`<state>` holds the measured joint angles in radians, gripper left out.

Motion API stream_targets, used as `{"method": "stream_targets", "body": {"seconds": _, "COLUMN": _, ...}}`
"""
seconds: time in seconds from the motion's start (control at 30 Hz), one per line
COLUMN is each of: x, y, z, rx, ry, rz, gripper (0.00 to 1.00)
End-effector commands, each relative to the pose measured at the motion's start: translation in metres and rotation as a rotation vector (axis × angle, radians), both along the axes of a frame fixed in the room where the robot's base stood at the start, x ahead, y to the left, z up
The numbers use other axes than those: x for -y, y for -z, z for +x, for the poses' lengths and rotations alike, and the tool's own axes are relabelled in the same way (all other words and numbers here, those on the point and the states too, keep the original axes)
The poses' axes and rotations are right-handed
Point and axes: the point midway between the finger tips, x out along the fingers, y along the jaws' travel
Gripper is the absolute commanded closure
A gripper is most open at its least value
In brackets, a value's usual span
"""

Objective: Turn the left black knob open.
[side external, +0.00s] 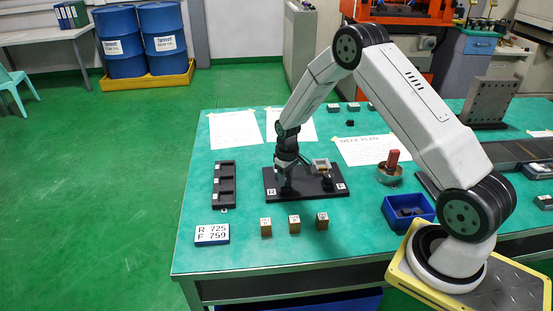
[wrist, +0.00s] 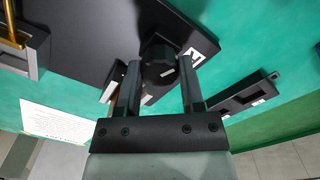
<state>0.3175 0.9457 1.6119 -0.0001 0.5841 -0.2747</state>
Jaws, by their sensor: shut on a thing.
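The left black knob (wrist: 157,62) sits between the two fingers of my gripper (wrist: 160,80) in the wrist view, with a short white mark on its top. My gripper is shut on it. In the side view my gripper (side external: 285,182) points down over the left end of a black base plate (side external: 308,194) and mostly hides this knob. The plate also shows in the wrist view (wrist: 90,40), with a white label (wrist: 193,57) beside the knob. A second black knob (side external: 327,181) stands at the plate's right end, by a grey and brass fitting (side external: 320,166).
A black slotted tray (side external: 225,185) lies left of the plate. Several small brown blocks (side external: 294,222) and a number sign (side external: 212,234) lie in front. A tin with a red-handled tool (side external: 389,172) and a blue bin (side external: 408,211) stand to the right.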

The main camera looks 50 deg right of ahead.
Motion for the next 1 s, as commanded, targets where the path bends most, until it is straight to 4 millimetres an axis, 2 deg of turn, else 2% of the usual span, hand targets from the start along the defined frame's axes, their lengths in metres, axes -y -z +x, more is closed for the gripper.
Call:
{"method": "stream_targets", "body": {"seconds": 0.2, "x": 0.0003, "y": -0.0006, "z": 0.0004, "rx": 0.001, "ry": -0.183, "rz": 0.000, "gripper": 1.00}}
{"method": "stream_targets", "body": {"seconds": 0.43, "x": 0.0005, "y": -0.0006, "z": 0.0004, "rx": 0.001, "ry": -0.313, "rz": 0.000, "gripper": 1.00}}
{"method": "stream_targets", "body": {"seconds": 1.0, "x": 0.0005, "y": -0.0007, "z": 0.0006, "rx": 0.001, "ry": -0.374, "rz": -0.001, "gripper": 1.00}}
